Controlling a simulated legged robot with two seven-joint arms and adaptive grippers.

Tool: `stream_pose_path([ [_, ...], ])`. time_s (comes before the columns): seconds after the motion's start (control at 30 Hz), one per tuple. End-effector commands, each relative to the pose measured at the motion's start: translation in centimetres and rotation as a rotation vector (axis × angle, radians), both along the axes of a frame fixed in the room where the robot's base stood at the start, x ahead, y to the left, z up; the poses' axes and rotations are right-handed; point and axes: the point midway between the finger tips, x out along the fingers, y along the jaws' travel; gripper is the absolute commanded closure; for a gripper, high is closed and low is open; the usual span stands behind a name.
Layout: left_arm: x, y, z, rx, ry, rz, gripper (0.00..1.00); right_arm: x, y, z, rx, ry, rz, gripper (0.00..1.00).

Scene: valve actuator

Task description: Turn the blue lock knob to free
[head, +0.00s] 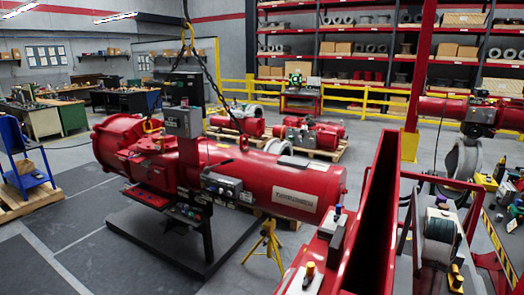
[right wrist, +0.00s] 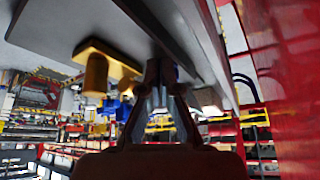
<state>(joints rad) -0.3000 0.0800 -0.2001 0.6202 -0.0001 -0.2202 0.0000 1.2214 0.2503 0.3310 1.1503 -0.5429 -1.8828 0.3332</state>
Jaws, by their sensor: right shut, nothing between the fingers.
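My right gripper (right wrist: 160,88) shows in the right wrist view, its fingertips together and empty, close under a grey plate (right wrist: 105,22). A yellow knob-like part (right wrist: 95,76) hangs from the plate, left of the fingertips and apart from them. A small dark blue patch just behind the fingertips is mostly hidden; I cannot tell whether it is the blue lock knob or whether the fingers touch it. In the head view a small blue-topped part (head: 337,210) stands on the red equipment (head: 372,225) in the right foreground; I cannot confirm it is the lock knob. Neither gripper can be made out there.
A large red actuator (head: 310,178) stands mid-room on a dark platform, with a yellow stand (head: 267,242) beside it. A red surface (right wrist: 290,110) lies close to the right of my right gripper. Shelves (head: 350,50) and yellow rails stand behind.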

Motion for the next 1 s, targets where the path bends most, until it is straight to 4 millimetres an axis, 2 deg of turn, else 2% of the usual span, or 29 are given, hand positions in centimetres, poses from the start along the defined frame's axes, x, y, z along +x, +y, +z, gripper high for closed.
stream_pose_path([
  [0.4,0.0,0.0,0.0,0.000,0.000,0.000,0.58,-0.5,0.6,0.2,0.000,-0.001,0.000,1.00],
  [0.8,0.0,0.0,0.0,0.000,0.000,0.000,0.58,-0.5,0.7,5.1,0.000,-0.001,0.000,1.00],
  [1.0,0.0,0.0,0.0,0.000,0.000,0.000,0.58,-0.5,0.6,6.0,0.001,0.001,0.000,1.00],
])
